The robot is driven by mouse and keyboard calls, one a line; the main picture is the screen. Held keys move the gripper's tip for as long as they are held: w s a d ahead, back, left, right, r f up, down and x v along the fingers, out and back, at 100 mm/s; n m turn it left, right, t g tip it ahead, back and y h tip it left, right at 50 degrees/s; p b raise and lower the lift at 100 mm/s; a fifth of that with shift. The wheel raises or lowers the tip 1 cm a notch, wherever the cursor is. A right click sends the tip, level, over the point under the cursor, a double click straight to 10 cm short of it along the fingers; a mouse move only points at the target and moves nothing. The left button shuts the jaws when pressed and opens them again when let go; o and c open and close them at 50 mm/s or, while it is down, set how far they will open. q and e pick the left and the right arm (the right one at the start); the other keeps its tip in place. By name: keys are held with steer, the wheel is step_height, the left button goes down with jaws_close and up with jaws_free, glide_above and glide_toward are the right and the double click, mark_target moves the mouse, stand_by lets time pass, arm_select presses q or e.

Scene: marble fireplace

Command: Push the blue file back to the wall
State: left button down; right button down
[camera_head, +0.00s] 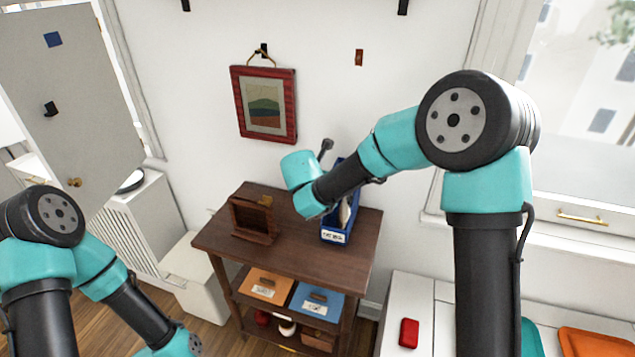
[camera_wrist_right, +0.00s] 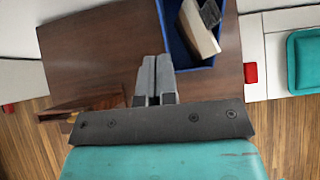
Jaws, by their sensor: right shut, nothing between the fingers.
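The blue file (camera_head: 334,236) is an open-topped blue box with a white label on its front. It stands on the dark wooden table top, right of the middle, partly hidden behind my right arm in the head view. In the right wrist view the blue file (camera_wrist_right: 207,64) is at the upper right, with a pale block and a dark item inside. My right gripper (camera_wrist_right: 153,60) is shut and empty, beside the file's near left corner; I cannot tell whether it touches. In the head view my right wrist hides its fingers. My left gripper is below the picture's edge.
The white wall (camera_head: 345,110) stands behind the table, with a red-framed picture (camera_head: 265,104). A brown wooden holder (camera_head: 253,220) stands left on the table top (camera_head: 290,254). A window is at right.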

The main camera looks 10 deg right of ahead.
steer(key=shift+w+d+f, duration=0.6)
steer(key=shift+w+d, duration=0.1)
steer(key=shift+w, duration=0.4)
steer(key=shift+w+d+f, duration=0.6)
steer(key=shift+w+d, duration=0.05)
steer(key=shift+w, duration=0.4)
steer(key=shift+w+d+f, duration=0.6)
steer(key=shift+w+d, duration=0.1)
steer(key=shift+w, duration=0.4)
steer(key=shift+w+d, duration=0.3)
steer(key=shift+w, duration=0.2)
steer(key=shift+w+d, duration=0.3)
steer(key=shift+w, duration=0.2)
steer(key=shift+s, duration=0.1)
